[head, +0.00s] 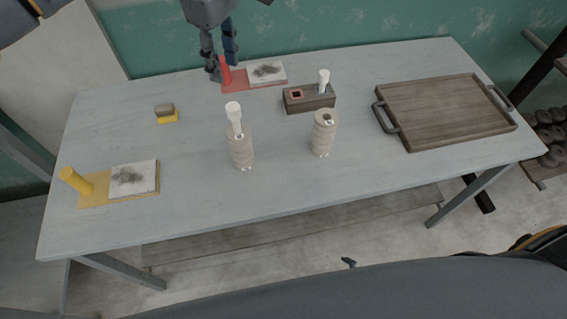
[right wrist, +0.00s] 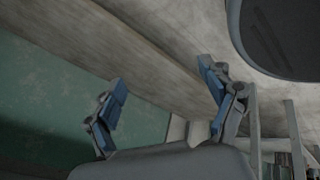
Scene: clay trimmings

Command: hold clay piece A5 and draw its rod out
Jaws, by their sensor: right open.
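Two pale, ridged clay pieces stand upright on the table. The left clay piece (head: 242,152) has a white-topped rod (head: 234,114) standing out of it. The right clay piece (head: 324,136) shows a small dark and shiny spot on top. No label is readable, so I cannot tell which is A5. My left gripper (head: 221,70) is at the table's back edge, its fingers beside the red post (head: 225,72), well behind both clay pieces. Whether it grips the post is unclear. My right gripper (right wrist: 162,110) shows in the right wrist view, open and empty, away from the table.
A red board (head: 234,85) with a white slab lies at the back. A yellow board (head: 95,203) with slab and leaning yellow post is front left. A small block (head: 165,108), a dark holder (head: 309,104) with a white-topped rod, and a wooden tray (head: 445,106) occupy the table.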

